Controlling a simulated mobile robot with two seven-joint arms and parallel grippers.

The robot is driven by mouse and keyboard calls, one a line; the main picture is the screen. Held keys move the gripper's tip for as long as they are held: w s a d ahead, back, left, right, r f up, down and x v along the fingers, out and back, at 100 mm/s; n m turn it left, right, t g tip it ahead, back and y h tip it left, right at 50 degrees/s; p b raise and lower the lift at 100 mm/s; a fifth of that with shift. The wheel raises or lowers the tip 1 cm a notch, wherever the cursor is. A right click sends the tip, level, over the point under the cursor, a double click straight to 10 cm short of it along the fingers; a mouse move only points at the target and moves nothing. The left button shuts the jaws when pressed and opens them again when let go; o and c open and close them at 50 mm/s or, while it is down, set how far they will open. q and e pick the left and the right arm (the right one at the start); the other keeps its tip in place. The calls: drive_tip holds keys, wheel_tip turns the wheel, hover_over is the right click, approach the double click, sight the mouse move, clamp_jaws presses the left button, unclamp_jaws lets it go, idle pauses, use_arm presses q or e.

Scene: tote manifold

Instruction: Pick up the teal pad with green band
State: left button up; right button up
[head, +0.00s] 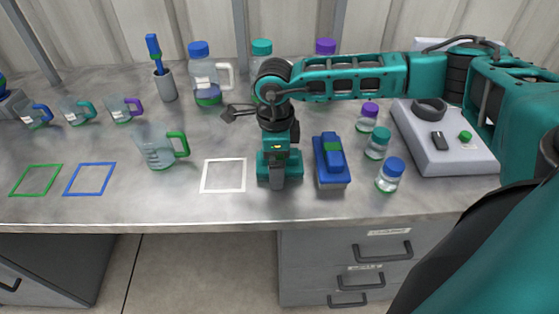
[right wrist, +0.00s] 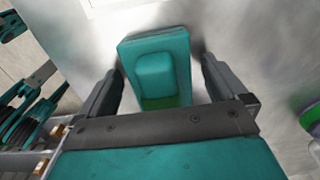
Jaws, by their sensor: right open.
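The teal pad with green band (right wrist: 153,68) lies below my right gripper in the right wrist view, with a raised teal block on top. Part of its green band (right wrist: 160,102) shows near the gripper's palm edge. My right gripper (right wrist: 165,82) is open, one finger on each side of the pad. I see gaps beside the fingers and no clear contact. In the head view my right gripper (head: 278,184) points down at the table and mostly hides the pad. My left gripper is in neither view.
A blue pad with a green band (head: 332,160) stands close to the right of the gripper. Small jars (head: 377,144) and a grey panel (head: 450,150) are farther right. A white outline (head: 223,189) and a green-handled beaker (head: 158,148) are to the left. Bottles (head: 203,75) stand behind.

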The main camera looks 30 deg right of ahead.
drive_tip(key=c, duration=1.2)
drive_tip(key=shift+r, duration=0.1)
wheel_tip(320, 180, up, 20)
drive_tip(key=shift+f, duration=0.1)
